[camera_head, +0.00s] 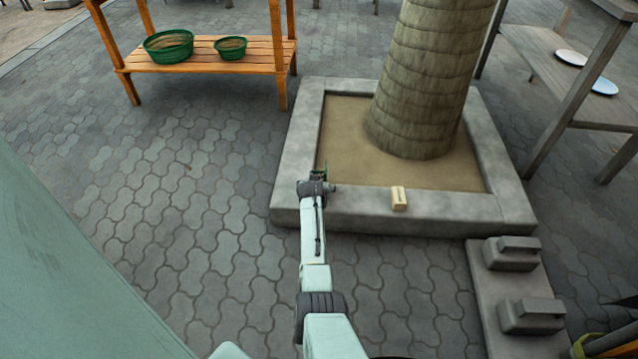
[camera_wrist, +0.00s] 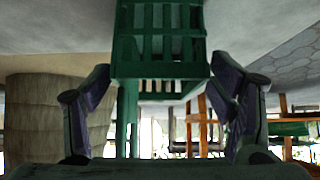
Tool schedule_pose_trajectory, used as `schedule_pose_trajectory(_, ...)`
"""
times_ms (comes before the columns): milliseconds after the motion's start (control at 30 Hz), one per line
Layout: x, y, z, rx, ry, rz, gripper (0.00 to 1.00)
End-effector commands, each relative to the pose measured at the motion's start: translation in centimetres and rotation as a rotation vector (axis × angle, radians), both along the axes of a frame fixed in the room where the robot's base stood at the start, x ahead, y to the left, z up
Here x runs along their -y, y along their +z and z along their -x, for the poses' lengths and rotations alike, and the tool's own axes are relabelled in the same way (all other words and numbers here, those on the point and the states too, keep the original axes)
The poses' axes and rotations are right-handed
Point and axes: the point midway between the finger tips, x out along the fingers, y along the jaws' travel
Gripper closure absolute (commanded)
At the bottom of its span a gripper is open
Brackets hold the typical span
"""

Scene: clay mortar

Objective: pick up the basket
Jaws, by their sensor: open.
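A green slatted basket (camera_wrist: 160,45) fills the upper middle of the wrist view, which looks upside down. My gripper (camera_wrist: 161,75) is open, with one dark finger on each side of the basket and visible gaps between them. In the head view my gripper (camera_head: 318,180) is over the left part of the stone planter's near rim. Only a small green piece shows beside it there; most of that thing is hidden by my gripper. I cannot tell from the head view what the basket rests on.
A stone planter (camera_head: 440,212) surrounds a thick trunk (camera_head: 425,80). A small pale block (camera_head: 399,198) lies on its near rim. A wooden table (camera_head: 205,55) holds two green tubs (camera_head: 168,46) at upper left. Grey weights (camera_head: 530,316) stand at lower right. Paving at left is clear.

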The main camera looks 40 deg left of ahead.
Motion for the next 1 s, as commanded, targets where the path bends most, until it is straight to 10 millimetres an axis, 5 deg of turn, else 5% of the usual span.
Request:
schedule_pose_trajectory(433,-0.37,-0.61,-0.6,0.0,0.001,0.001,0.23)
schedule_pose_trajectory(1000,-0.37,-0.63,-0.58,0.0,0.0,0.0,0.61)
